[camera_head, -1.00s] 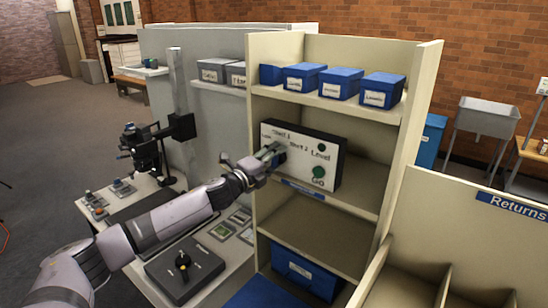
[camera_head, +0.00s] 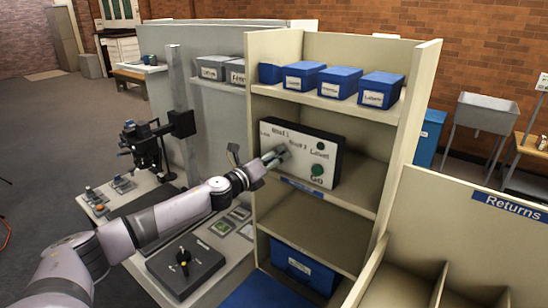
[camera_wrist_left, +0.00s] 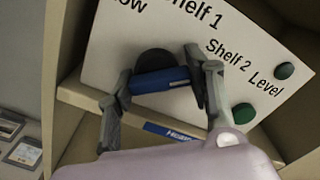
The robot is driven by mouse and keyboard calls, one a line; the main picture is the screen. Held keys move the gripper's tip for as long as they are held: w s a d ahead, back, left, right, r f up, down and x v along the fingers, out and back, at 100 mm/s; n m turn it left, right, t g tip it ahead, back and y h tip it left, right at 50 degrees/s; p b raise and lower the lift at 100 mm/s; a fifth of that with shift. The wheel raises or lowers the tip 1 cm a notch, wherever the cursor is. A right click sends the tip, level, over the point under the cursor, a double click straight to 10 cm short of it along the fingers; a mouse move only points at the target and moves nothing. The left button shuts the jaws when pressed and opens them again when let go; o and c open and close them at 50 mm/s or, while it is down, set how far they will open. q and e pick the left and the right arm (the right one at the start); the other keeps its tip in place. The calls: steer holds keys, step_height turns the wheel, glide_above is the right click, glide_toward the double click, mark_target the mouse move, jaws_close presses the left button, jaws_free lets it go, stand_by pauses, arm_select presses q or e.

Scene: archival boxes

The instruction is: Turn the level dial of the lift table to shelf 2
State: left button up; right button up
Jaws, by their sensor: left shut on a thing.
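The white level panel (camera_head: 302,150) stands in the middle bay of the cream shelf unit. It carries the labels Low, Shelf 1, Shelf 2 and Level, plus a green GO button (camera_head: 317,170). In the left wrist view the level dial shows a black round base and a blue bar (camera_wrist_left: 160,80). My left gripper (camera_head: 277,156) is at the panel; its fingers are shut on the two ends of the bar. The bar lies nearly level in the wrist view, tilted against the lettering. Which label its pointer marks cannot be told. My right gripper is out of view.
Blue boxes (camera_head: 342,82) stand on the top shelf, another blue box (camera_head: 303,270) below. A dark control box (camera_head: 186,264) with a yellow-marked knob sits on the bench at front left. The Returns bin (camera_head: 470,240) is at right.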

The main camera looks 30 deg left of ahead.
arm_select(q)
steer(key=shift+f, duration=0.15)
stand_by(0.3)
steer(key=o, duration=1.2)
steer(key=shift+c, duration=0.2)
steer(key=s, duration=1.2)
steer(key=shift+a, duration=0.45)
